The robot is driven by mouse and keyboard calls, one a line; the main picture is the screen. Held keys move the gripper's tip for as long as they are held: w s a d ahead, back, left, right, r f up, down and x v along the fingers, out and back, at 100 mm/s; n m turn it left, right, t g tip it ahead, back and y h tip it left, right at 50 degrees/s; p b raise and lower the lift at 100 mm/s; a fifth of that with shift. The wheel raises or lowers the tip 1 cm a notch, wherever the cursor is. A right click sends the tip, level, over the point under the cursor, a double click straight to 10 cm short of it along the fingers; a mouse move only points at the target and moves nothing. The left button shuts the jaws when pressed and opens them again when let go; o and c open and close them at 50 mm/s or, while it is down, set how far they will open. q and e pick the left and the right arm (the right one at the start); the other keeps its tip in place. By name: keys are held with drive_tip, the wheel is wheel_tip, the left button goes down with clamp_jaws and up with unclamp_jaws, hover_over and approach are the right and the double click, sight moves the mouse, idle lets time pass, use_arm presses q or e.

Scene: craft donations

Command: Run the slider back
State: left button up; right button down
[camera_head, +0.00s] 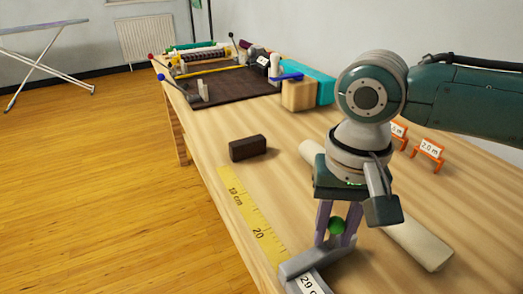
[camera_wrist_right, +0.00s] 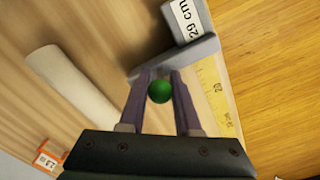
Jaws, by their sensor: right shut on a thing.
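The slider (camera_head: 300,263) is a grey block with a "29 cm" label, at the front end of the yellow ruler strip (camera_head: 243,205) in the head view. Its green round knob (camera_head: 337,225) stands between the fingers of my right gripper (camera_head: 338,232), which is shut on it. In the right wrist view, the purple-grey fingers flank the knob (camera_wrist_right: 160,91), with the slider's grey body (camera_wrist_right: 180,55) just beyond the fingertips. The ruler's printed marks show 10 cm and 20. Part of the slider is cut off by the bottom edge of the head view. My left gripper is not in view.
A dark brown block (camera_head: 248,147) lies beside the ruler's far end. A pale roll (camera_head: 420,242) lies right of my gripper. Orange label stands (camera_head: 428,154) are behind it. A dark mat (camera_head: 225,92), wooden block (camera_head: 298,95) and turquoise box (camera_head: 325,90) are at the table's far end.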

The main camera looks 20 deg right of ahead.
drive_tip(key=s+p, duration=0.2)
drive_tip(key=p, duration=0.1)
drive_tip(key=s+r+p, duration=0.1)
drive_tip(key=s+p, duration=0.2)
drive_tip(key=shift+s+d+r, duration=0.1)
drive_tip(key=shift+s+d, duration=0.1)
drive_tip(key=s+p, duration=0.2)
drive_tip(key=s, duration=0.1)
drive_tip(key=s+p, duration=0.2)
drive_tip(key=s, duration=0.1)
drive_tip(key=s+p, duration=0.2)
drive_tip(key=s, duration=0.1)
drive_tip(key=shift+d+f+p, duration=0.3)
drive_tip(key=shift+f+p, duration=0.05)
drive_tip(key=shift+s+f, duration=0.2)
drive_tip(key=shift+s, duration=0.3)
drive_tip(key=shift+d, duration=0.1)
drive_tip(key=c, duration=0.6)
unclamp_jaws()
drive_tip(key=shift+r+p, duration=0.1)
drive_tip(key=shift+p, duration=0.2)
drive_tip(key=shift+r+p, duration=1.55)
drive_tip(key=shift+r, duration=3.3)
